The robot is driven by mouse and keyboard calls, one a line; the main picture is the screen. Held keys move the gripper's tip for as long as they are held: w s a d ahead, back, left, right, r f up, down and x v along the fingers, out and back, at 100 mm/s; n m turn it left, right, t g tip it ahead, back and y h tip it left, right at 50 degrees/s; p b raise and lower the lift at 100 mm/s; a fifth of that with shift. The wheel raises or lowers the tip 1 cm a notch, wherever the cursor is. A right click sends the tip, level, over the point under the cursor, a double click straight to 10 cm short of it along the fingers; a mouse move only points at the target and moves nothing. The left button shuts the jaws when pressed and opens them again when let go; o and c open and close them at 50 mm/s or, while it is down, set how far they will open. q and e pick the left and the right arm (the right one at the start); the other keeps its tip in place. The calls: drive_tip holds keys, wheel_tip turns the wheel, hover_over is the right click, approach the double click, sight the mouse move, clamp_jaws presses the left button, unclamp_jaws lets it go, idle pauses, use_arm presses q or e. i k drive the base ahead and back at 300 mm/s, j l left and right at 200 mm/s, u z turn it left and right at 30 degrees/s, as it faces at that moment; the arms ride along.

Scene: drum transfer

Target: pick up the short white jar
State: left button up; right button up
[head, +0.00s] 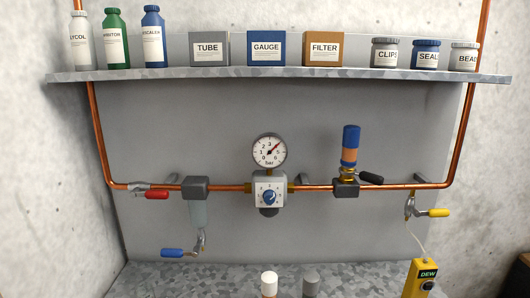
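Three short jars stand at the right end of the upper shelf (300,72). The one at the far right is a pale, greyish-white jar (464,57) with a label starting "BEAD"; it is the closest match to a short white jar. Beside it stand a blue jar (426,53) labelled "SEAL" and a grey jar (387,52) labelled "CLIPS". The pale jar is upright, close to a copper pipe. Neither of my grippers is in view.
Left on the shelf are tall white (81,42), green (117,40) and blue (153,38) bottles; three labelled boxes (266,48) stand mid-shelf. Below are pipework with a gauge (269,151), valves, a bench (180,278), partly seen cylinders (268,282) and a yellow device (421,280).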

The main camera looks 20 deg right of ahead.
sight(464, 55)
drive_tip(key=z, duration=0.4)
drive_tip(key=l+z, duration=0.1)
drive_tip(key=z, duration=0.65)
drive_tip(key=l+z, duration=0.1)
drive_tip(key=z, duration=0.3)
drive_tip(key=i+j, duration=0.1)
drive_tip(key=j, duration=0.35)
drive_tip(key=i+j, duration=0.1)
drive_tip(key=j, duration=0.4)
drive_tip(key=i+j, duration=0.1)
drive_tip(key=j, duration=0.35)
